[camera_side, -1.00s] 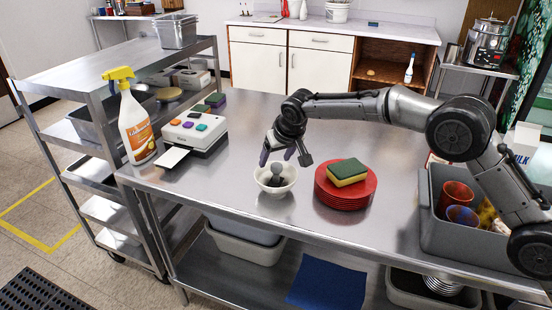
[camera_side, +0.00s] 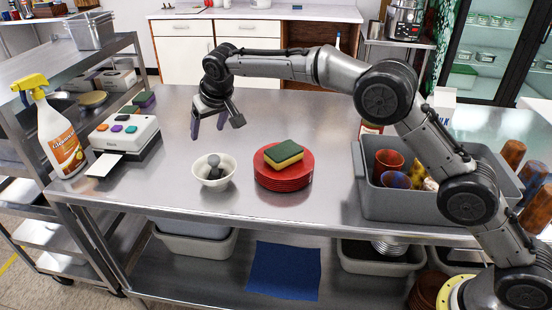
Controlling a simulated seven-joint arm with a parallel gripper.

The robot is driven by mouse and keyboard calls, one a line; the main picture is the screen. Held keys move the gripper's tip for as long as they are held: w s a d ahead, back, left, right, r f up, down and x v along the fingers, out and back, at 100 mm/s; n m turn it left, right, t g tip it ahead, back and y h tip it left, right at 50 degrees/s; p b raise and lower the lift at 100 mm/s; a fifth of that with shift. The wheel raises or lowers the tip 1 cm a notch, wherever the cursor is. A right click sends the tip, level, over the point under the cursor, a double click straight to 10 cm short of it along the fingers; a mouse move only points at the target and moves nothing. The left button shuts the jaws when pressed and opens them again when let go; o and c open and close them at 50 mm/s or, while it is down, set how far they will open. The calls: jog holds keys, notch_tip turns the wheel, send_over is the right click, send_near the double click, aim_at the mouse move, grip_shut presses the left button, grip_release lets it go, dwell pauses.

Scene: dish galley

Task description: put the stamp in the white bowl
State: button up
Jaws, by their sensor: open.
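The white bowl (camera_side: 213,180) stands on the steel table, left of the red plates. A dark grey stamp (camera_side: 214,163) with a rounded knob is inside the bowl, its upper part showing above the rim. Its lower part is hidden by the bowl wall. My gripper (camera_side: 208,135) is open and empty. It hangs above and behind the bowl, clear of both the stamp and the bowl.
A stack of red plates (camera_side: 283,181) with a sponge (camera_side: 284,154) on top stands right of the bowl. A grey bin (camera_side: 390,204) with cups is further right. A white device (camera_side: 125,136) and a spray bottle (camera_side: 58,138) stand left. The table's middle back is clear.

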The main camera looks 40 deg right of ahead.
jog(key=s+d+r+m+t, duration=0.1)
jog(key=s+d+r, duration=0.25)
jog(key=r, duration=0.45)
jog(key=s+d+r+m+t, duration=0.1)
jog(key=s+d+r, duration=0.1)
jog(key=d+r, duration=0.45)
jog(key=s+d+r, duration=0.3)
jog(key=s+r, duration=0.1)
jog(key=s, duration=0.3)
jog(key=s+d+r, duration=0.4)
jog(key=s, duration=0.2)
jog(key=s+d+f, duration=0.2)
jog(key=s, duration=0.7)
jog(key=s+d+f, duration=0.3)
jog(key=s, duration=0.7)
jog(key=s+f+n+g, duration=0.1)
jog(key=s+f+g, duration=0.1)
jog(key=s+f, duration=0.9)
notch_tip(320, 180, down, 2)
jog(key=shift+a+f+n, duration=0.1)
jog(key=shift+a+n, duration=0.3)
jog(key=shift+s, duration=0.1)
